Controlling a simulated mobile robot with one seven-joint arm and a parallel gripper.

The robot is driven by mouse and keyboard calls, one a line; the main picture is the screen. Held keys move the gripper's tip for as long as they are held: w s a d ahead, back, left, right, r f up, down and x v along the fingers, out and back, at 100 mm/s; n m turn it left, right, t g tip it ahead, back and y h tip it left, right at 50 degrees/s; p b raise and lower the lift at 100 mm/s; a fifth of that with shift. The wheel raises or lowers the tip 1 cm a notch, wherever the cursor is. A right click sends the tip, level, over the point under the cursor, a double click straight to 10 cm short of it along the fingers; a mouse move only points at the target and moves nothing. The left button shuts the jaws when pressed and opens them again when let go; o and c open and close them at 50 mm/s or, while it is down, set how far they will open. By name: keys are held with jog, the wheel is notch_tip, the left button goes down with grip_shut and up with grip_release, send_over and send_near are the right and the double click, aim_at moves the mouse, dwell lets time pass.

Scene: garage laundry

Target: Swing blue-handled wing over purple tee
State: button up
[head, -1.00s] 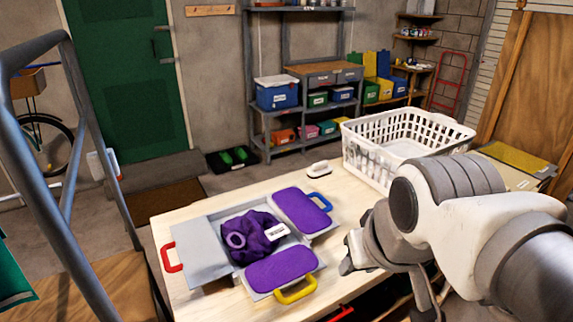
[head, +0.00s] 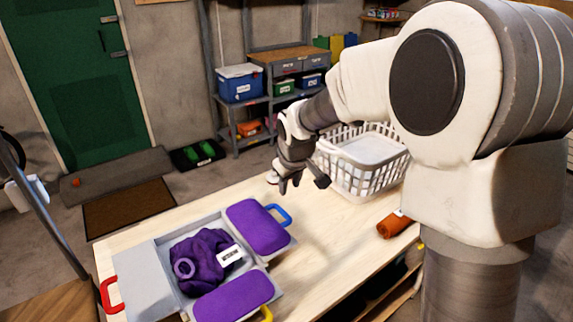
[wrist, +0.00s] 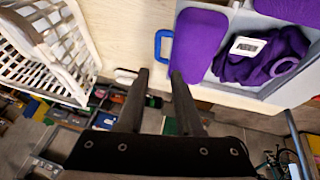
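The wing with the blue handle (head: 281,214) is a grey board with a purple pad (head: 258,228). It lies flat, folded outward, at the back right of the folding board. The purple tee (head: 196,250) lies crumpled with a white label on the grey centre panel (head: 167,262). My gripper (head: 303,184) is above the table's back edge, behind the blue handle. In the wrist view my gripper (wrist: 159,75) is open and empty, its fingertips pointing towards the blue handle (wrist: 158,47), apart from it. The tee (wrist: 252,67) lies beyond the wing's purple pad (wrist: 199,45).
The yellow-handled wing (head: 235,297) and the red-handled wing (head: 137,278) also lie flat. A white laundry basket (head: 365,178) stands at the table's back right. An orange roll (head: 394,225) lies near the right edge. Bare table lies between them.

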aim_at(283, 212)
jog(key=x, duration=0.6)
jog(key=w+x, duration=0.1)
jog(key=x, duration=1.3)
jog(key=shift+w+a+r, duration=0.1)
jog(key=shift+w+r, duration=0.05)
jog(key=shift+w, duration=0.15)
grip_shut()
dwell(0.7)
